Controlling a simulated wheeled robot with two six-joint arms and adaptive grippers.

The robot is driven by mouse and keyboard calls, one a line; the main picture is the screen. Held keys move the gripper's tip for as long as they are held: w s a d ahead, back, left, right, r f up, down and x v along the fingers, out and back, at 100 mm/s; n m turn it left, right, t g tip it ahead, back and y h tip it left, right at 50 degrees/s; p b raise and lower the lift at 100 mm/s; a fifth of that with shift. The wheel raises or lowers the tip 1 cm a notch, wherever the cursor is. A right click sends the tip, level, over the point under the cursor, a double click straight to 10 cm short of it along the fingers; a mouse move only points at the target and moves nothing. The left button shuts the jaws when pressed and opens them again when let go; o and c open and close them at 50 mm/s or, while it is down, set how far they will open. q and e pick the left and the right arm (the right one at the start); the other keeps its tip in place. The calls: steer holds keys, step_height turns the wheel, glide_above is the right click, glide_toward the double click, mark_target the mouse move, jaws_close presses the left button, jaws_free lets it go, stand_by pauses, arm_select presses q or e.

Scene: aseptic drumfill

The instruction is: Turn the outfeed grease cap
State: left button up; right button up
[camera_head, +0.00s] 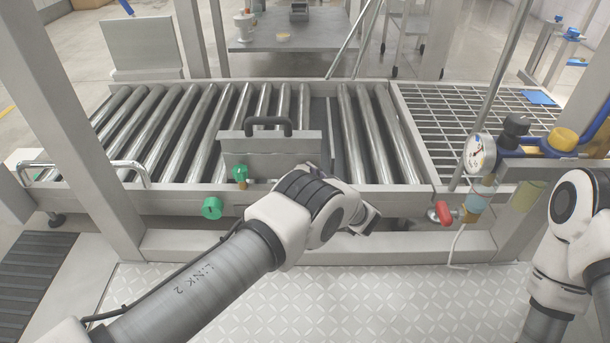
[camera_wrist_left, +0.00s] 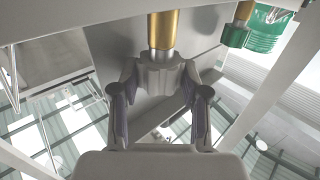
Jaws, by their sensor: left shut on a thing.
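A grey lobed cap (camera_wrist_left: 160,78) sits on the end of a brass stem (camera_wrist_left: 163,30) in the left wrist view; it looks like the grease cap. My left gripper (camera_wrist_left: 162,88) has one finger on each side of the cap and is shut on it. In the head view my left arm reaches to the conveyor's front rail (camera_head: 400,200), and my own wrist hides the cap and most of the gripper. My right arm shows at the right edge of the head view, but its gripper is out of view.
A green knob (camera_head: 212,208) and a green-topped brass fitting (camera_head: 240,174) sit left of my wrist. A metal box with a black handle (camera_head: 270,150) stands on the rollers. A gauge (camera_head: 480,153) and red-handled valve (camera_head: 441,212) are to the right.

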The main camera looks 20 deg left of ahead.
arm_select(q)
steer(key=o, duration=1.1)
steer(key=shift+o, duration=0.2)
